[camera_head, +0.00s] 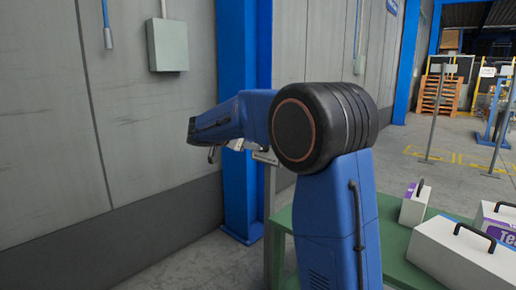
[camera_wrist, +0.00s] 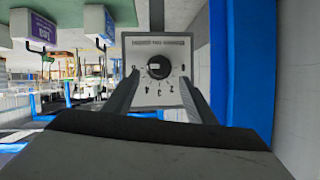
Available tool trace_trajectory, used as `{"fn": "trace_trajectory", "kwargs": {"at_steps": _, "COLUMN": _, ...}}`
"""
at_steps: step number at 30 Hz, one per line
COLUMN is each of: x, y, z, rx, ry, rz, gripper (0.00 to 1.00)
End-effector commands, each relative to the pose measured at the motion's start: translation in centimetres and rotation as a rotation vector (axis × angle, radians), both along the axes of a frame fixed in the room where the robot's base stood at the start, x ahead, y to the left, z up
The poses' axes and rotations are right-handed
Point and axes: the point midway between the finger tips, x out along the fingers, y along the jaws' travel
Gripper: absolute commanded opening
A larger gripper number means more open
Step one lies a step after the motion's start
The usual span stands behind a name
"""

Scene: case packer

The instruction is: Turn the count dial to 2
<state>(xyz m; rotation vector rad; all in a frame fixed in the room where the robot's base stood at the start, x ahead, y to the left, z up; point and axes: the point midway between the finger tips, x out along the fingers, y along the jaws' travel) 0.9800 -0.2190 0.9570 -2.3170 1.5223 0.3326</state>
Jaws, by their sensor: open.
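The count dial (camera_wrist: 158,67) is a round black knob with a light mark on it. The wrist view looks upside down. My gripper (camera_wrist: 160,79) is open, its two grey fingers spread left and right of the dial, with no clear contact visible. In the head view my gripper (camera_head: 222,148) is partly hidden by my arm, close to the panel (camera_head: 265,157), seen nearly edge-on.
A green table (camera_head: 398,246) stands at the lower right, with white handled boxes (camera_head: 466,254) on it. A blue post (camera_head: 237,110) and a grey wall (camera_head: 150,120) stand close behind the arm. Open floor lies farther right.

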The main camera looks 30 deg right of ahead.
Motion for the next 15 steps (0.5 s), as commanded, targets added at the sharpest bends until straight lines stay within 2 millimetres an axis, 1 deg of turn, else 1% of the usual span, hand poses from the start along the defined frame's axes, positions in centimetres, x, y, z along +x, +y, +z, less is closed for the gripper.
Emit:
{"fn": "trace_trajectory", "kwargs": {"at_steps": 1, "x": 0.3, "y": -1.0, "z": -0.4, "rx": -0.001, "ry": 0.001, "rz": -0.004, "gripper": 0.51}}
{"fn": "trace_trajectory", "kwargs": {"at_steps": 9, "x": 2.0, "y": -4.5, "z": -2.0, "rx": 0.000, "ry": 0.001, "rz": -0.003, "gripper": 0.51}}
{"fn": "trace_trajectory", "kwargs": {"at_steps": 15, "x": 2.8, "y": -6.0, "z": -2.6, "rx": -0.001, "ry": 0.001, "rz": -0.001, "gripper": 0.51}}
